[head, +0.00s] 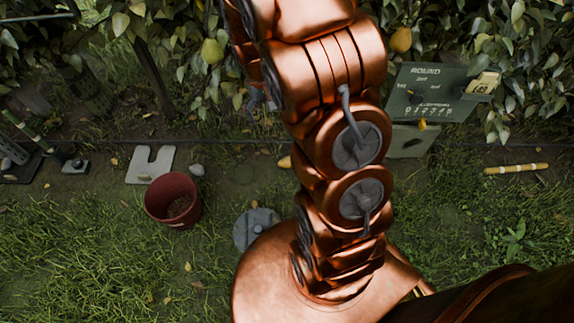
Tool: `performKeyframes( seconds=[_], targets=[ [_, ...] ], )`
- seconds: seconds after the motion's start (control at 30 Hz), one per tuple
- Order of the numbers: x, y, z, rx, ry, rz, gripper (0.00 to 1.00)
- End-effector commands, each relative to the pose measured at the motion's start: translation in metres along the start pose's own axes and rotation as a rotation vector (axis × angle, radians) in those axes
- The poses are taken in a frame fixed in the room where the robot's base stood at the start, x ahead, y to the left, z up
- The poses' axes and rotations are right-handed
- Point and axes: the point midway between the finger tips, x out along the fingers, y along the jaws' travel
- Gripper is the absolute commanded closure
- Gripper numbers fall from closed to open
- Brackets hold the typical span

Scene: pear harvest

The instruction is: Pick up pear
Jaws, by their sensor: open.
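A yellow-green pear (212,51) hangs among the leaves at the upper left of my arm in the head view. A more golden pear (401,39) hangs in the leaves to the right of the arm's upper part. A small yellow object (285,162) lies on the ground at the arm's left edge; I cannot tell whether it is a pear or a leaf. My copper arm rises through the middle of the view and leaves it at the top. My gripper is not visible, so its place relative to the pears cannot be seen.
A dark red bucket (157,201) stands on the grass at left, near a pale notched slab (150,164). A green sign (437,92) with white lettering stands right of my arm. A yellow stick (516,169) lies at right. Dense foliage fills the top.

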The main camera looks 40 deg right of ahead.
Motion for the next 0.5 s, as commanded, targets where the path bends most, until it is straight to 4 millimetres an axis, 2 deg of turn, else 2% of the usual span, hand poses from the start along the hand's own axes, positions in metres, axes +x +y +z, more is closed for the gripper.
performKeyframes(
  seconds=[0.03,0.27,0.5],
  targets=[
    [0.018,0.004,-0.011,0.008,0.0,0.002,0.0],
    [0.079,0.019,-0.056,0.035,0.029,0.008,0.0],
    [0.15,0.034,-0.096,0.059,0.06,0.006,0.0]
  ],
)
